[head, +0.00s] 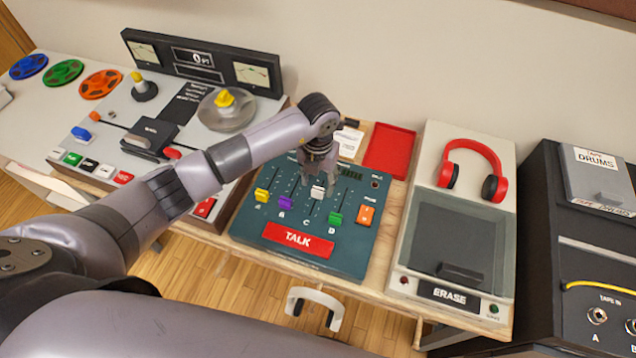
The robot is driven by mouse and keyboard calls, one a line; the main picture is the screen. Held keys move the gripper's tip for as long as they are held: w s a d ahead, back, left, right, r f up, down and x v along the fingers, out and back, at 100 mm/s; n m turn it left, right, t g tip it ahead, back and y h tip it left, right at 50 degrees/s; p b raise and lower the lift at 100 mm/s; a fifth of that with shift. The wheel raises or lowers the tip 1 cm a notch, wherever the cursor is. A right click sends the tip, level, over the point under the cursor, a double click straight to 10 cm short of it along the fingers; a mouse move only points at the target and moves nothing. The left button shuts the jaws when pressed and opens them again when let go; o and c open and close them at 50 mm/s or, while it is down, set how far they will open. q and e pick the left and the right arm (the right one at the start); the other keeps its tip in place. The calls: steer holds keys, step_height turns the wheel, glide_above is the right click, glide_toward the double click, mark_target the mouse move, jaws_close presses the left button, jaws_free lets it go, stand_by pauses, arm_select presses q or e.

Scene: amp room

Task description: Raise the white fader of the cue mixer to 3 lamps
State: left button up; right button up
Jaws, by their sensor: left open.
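The cue mixer (254,228) is a teal sloped panel in the middle of the head view. Its white fader cap (318,193) sits in the C slot, higher than the yellow (262,195), purple (285,202) and green (335,218) caps. My left gripper (321,188) is open, pointing down at the white cap from above. Its fingers are around or just above the cap; I cannot tell whether they touch it. My arm and gripper hide the upper part of the white fader's slot. I cannot make out any lit lamps for it. My right gripper is out of view.
A red TALK bar (298,239) and an orange button (366,215) are close by on the mixer. A tape deck (75,135) stands to the left, a red tray (389,150) behind, and an ERASE unit (455,240) with red headphones (470,150) to the right.

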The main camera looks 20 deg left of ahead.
mark_target(318, 192)
arm_select(q)
steer(key=shift+f, duration=1.5)
jaws_close()
